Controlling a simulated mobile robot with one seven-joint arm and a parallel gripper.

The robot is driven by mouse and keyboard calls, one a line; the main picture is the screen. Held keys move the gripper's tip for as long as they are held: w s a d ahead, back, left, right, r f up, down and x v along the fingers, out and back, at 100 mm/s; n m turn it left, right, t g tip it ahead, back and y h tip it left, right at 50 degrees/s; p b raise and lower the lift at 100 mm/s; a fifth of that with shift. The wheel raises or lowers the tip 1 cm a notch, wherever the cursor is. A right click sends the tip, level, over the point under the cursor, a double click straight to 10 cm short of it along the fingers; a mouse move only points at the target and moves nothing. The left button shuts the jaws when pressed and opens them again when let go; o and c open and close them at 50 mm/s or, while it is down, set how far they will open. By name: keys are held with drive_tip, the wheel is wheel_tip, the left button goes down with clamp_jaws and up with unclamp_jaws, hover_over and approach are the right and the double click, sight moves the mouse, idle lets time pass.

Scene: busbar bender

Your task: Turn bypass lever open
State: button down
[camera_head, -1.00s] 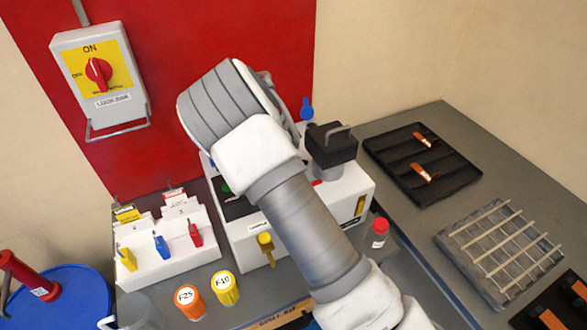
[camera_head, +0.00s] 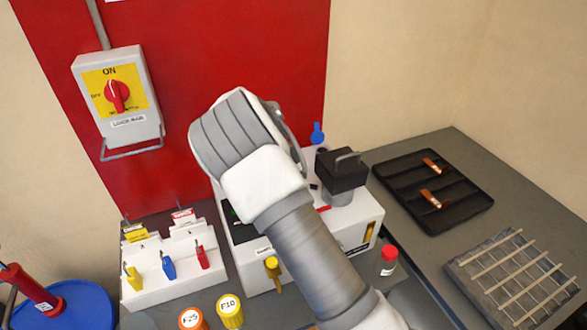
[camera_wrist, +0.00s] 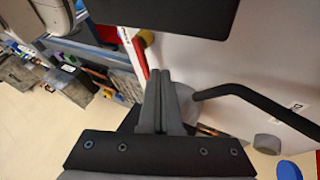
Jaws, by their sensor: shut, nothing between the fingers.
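No part in view carries a readable bypass label. A blue-ended lever (camera_head: 317,132) stands up at the back of the white bender machine (camera_head: 350,222). A yellow knob (camera_head: 272,266) sits on the machine's front. In the wrist view, my gripper (camera_wrist: 160,75) has its two grey fingers together with nothing between them. A black bent rod (camera_wrist: 245,92) lies to the right of the fingers, and a blue part (camera_wrist: 288,170) shows at the lower right. The fingers overlap a rounded grey part in the picture; contact cannot be told.
A black block with a handle (camera_head: 342,175) stands on the machine. A lockout stand (camera_head: 150,288) with coloured tags is at left, beside orange and yellow cups. A red-capped bottle (camera_head: 386,262), a black tray (camera_head: 465,205) and a wire rack (camera_head: 520,285) are at right. A wall switch (camera_head: 118,95) hangs at left.

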drive_tip(key=p+v, duration=0.1)
drive_tip(key=v, duration=1.5)
drive_tip(key=s+d+r+n+y, duration=0.1)
drive_tip(key=d+r+n+y, duration=0.15)
drive_tip(key=d+r, duration=0.6)
drive_tip(key=s+d+r+n+t+y, duration=0.3)
drive_tip(key=s+d+r+n, duration=0.15)
drive_tip(key=s+d, duration=0.3)
drive_tip(key=s+d+f+n+t, duration=0.1)
drive_tip(key=s+f+n+t, duration=0.1)
drive_tip(key=s, duration=0.8)
drive_tip(key=s+d+f+n+t, duration=0.1)
drive_tip(key=s+n+t, duration=0.3)
drive_tip(key=s, duration=0.7)
drive_tip(key=shift+s+d+f+n+y, duration=0.2)
drive_tip(key=shift+d+f+n+y, duration=0.35)
drive_tip(key=shift+n, duration=0.45)
drive_tip(key=shift+a, duration=0.25)
